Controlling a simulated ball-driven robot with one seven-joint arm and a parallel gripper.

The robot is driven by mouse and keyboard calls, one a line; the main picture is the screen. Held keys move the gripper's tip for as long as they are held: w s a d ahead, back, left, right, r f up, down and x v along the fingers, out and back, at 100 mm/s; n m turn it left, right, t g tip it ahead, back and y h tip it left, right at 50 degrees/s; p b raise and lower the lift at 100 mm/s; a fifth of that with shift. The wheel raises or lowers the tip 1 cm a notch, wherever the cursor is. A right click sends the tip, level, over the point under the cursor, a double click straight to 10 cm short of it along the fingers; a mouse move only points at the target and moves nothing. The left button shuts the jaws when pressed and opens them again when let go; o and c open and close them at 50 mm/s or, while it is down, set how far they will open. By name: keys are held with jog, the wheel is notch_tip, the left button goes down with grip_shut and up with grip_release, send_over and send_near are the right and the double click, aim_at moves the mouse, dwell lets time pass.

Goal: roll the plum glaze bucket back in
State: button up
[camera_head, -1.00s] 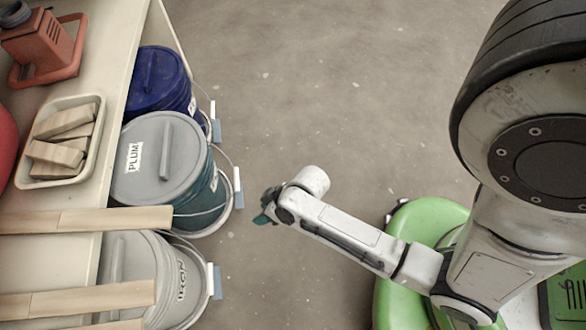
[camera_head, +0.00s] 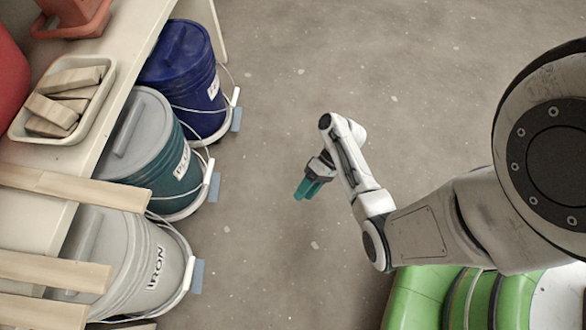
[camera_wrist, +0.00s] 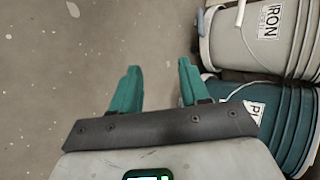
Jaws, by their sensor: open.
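The plum glaze bucket (camera_head: 160,165) is teal with a grey lid and a PLUM label on its side. In the head view it stands on the floor in a white round base with a blue tab, partly under the bench edge, between the blue and iron buckets. Its teal side also shows at the right of the wrist view (camera_wrist: 285,130). My gripper (camera_head: 303,192) is open and empty over bare floor, to the right of the bucket and clear of it. Its two teal fingers (camera_wrist: 158,70) point down, well apart, in the wrist view.
A blue bucket (camera_head: 190,75) stands behind the plum one and a grey IRON bucket (camera_head: 140,260) in front. The cream bench (camera_head: 120,50) carries a tray (camera_head: 103,110) of wooden blocks. Wooden slats (camera_head: 55,268) jut over the iron bucket. Floor to the right is clear.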

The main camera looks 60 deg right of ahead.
jog(key=s+d+f+m+t+y+b, duration=0.1)
jog(key=s+d+m+t+b, duration=0.2)
jog(key=d+t, duration=0.6)
jog(key=w+a+f+m+b, duration=0.1)
jog(key=w+a+f, duration=0.1)
jog(key=w+a, duration=0.4)
jog(key=w, duration=0.3)
jog(key=shift+a+g+b, duration=0.25)
jog(key=shift+g+b, duration=0.05)
jog(key=shift+b, duration=0.05)
jog(key=shift+w, duration=0.1)
jog(key=shift+c, duration=0.4)
grip_shut()
jog(key=shift+o, duration=0.4)
grip_release()
jog(key=shift+d, duration=0.15)
